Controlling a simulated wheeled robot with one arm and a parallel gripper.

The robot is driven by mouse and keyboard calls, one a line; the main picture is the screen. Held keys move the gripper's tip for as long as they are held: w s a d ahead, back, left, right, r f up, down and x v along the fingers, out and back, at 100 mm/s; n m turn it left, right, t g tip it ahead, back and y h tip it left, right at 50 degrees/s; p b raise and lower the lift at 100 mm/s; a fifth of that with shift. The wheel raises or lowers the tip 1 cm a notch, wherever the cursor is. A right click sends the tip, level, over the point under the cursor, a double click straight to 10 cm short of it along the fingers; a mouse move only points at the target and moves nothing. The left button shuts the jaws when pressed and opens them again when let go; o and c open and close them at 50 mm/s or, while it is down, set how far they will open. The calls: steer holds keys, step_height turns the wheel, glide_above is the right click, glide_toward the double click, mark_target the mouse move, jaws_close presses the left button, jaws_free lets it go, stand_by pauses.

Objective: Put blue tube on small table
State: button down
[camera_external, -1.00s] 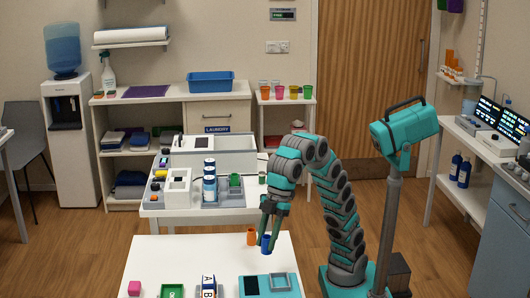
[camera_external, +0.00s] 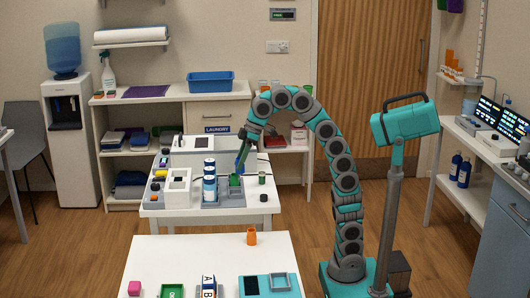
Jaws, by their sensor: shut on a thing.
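My gripper (camera_external: 242,157) is shut on the blue tube (camera_external: 238,166), which shows only as a small patch of blue between the fingers. It is above the right part of the middle white table (camera_external: 180,213), close over a green container (camera_external: 235,184). I cannot tell whether the tube touches anything. A small white side table (camera_external: 307,150) stands at the back by the door, partly hidden by my arm. The frames do not settle which one is the small table.

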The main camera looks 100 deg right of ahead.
steer(key=shift+m+h, duration=0.3)
steer(key=shift+m, duration=0.5)
steer(key=s+d, duration=0.1)
steer(key=d, duration=0.1)
steer(key=s+d+f+b, duration=0.1)
steer(key=d, duration=0.2)
steer(key=s+d+f, duration=0.1)
steer(key=s+d, duration=0.1)
steer(key=shift+d+f+b, duration=0.25)
steer(key=shift+d+b, duration=0.1)
steer(key=shift+w+f, duration=0.1)
steer(key=shift+f, duration=2.25)
steer(key=shift+f, duration=0.15)
steer(key=c, duration=0.5)
jaws_free()
